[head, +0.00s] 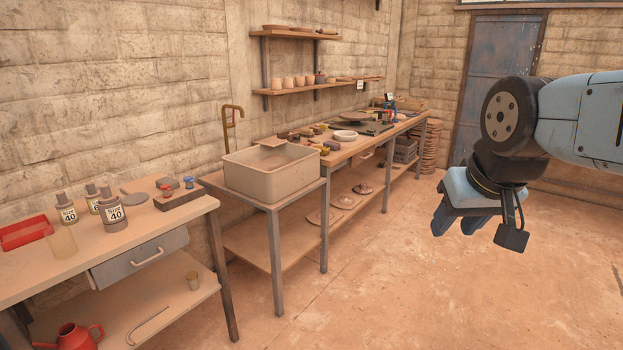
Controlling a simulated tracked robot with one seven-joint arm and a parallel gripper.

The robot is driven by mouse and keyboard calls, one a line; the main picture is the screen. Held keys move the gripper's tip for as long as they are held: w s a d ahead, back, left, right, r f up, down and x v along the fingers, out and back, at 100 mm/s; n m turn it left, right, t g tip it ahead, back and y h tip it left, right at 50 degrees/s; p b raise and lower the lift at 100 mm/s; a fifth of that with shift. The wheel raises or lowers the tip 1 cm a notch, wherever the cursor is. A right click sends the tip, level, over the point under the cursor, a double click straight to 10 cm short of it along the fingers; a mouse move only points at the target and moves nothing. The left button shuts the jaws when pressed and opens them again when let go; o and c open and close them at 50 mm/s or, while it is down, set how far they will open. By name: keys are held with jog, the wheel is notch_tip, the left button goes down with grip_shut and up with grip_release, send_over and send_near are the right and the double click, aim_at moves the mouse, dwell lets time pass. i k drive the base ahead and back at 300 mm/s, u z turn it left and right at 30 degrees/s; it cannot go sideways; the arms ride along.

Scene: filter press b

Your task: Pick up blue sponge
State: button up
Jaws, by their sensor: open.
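I cannot make out a blue sponge for certain. A small blue item (188,182) sits at the right end of the near left workbench, beside a small red item (167,191); it is too small to identify. Another blue object (389,103) stands at the far end of the long bench, also too small to tell. My gripper (457,228) hangs at the right of the head view, pointing down over open floor, far from both benches. Its two fingers are apart with nothing between them.
The near workbench (30,278) holds a red tray (24,232), several grey bottles (110,212) and a drawer. A beige basin (268,180) stands in the middle. The long bench (345,153) is cluttered. Wall shelves (318,83) hang above. The floor (400,295) at right is clear.

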aim_at(334, 146)
jog(key=z, duration=0.1)
jog(key=i, duration=1.3)
jog(key=z, duration=0.3)
jog(key=i, duration=2.15)
jog(key=z, duration=0.15)
